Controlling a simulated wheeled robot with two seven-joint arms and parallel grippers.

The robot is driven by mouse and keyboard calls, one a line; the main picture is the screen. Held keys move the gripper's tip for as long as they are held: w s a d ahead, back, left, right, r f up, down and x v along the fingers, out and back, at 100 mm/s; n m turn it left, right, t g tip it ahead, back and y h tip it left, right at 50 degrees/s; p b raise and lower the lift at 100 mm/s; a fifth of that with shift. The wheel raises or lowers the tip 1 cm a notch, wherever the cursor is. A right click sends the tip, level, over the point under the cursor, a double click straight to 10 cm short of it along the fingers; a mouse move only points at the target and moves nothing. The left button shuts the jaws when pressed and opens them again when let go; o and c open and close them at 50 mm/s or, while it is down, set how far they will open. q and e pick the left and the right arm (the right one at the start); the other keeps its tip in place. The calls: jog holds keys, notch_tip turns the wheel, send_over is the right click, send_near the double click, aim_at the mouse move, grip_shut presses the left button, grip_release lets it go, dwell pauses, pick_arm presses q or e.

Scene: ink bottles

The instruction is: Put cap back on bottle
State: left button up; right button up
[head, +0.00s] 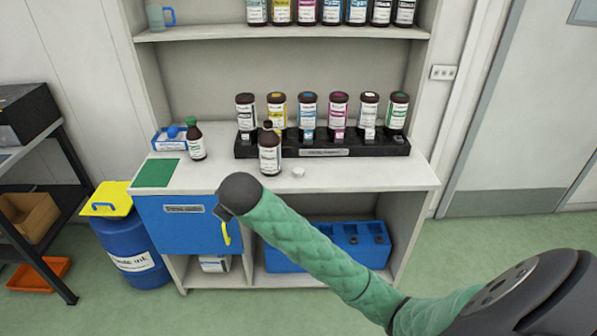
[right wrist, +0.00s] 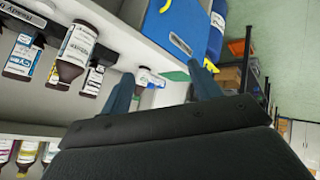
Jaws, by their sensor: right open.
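An uncapped brown bottle (head: 269,158) with a white label stands upright on the white counter, in front of the black rack. A small white cap (head: 298,172) lies on the counter just right of it. In the right wrist view, which is upside down, a large brown bottle (right wrist: 76,46) at upper left looks like the same one. My right gripper (right wrist: 163,84) is open, with nothing between its fingers. In the head view only my right arm shows, in front of the counter; its gripper is hidden. The cap is not visible in the right wrist view. My left gripper is out of view.
The black rack (head: 322,152) holds several capped bottles. A green-capped bottle (head: 196,142) stands left, near a green mat (head: 158,173) and a blue-and-white tray (head: 168,142). The counter right of the cap is clear. A shelf (head: 225,34) with bottles hangs above.

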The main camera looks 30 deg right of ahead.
jog(key=w+d+r+n+g+h+p, duration=0.1)
jog(key=w+d+r, duration=0.4)
jog(key=w+d, duration=0.4)
jog(key=w+d+r+n+g+h+p, duration=0.1)
jog(key=w+d+r+n+h, duration=0.1)
jog(key=w+d+r, duration=0.6)
jog(key=d+f+n+g, duration=0.1)
jog(key=d+f+g, duration=0.1)
jog(key=d+f, duration=0.3)
jog(key=w+d+f+n+g+y, duration=0.1)
jog(key=d+f+g, duration=0.1)
jog(key=d+f, duration=0.3)
jog(key=w+d+f+n+g, duration=0.1)
jog(key=d+f+g, duration=0.1)
jog(key=d+f, duration=0.3)
notch_tip(320, 180, down, 3)
jog(key=shift+f+g, duration=0.1)
jog(key=shift+g, duration=0.2)
jog(key=shift+s+d+f+n+y, duration=0.1)
jog(key=shift+s+f+n+y, duration=0.1)
jog(key=shift+f+n+y, duration=0.3)
jog(key=shift+s+a+r+n, duration=0.2)
jog(key=shift+a+n, duration=0.15)
jog(key=shift+n, duration=0.65)
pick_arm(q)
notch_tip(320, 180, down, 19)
pick_arm(e)
jog(key=shift+n, duration=0.8)
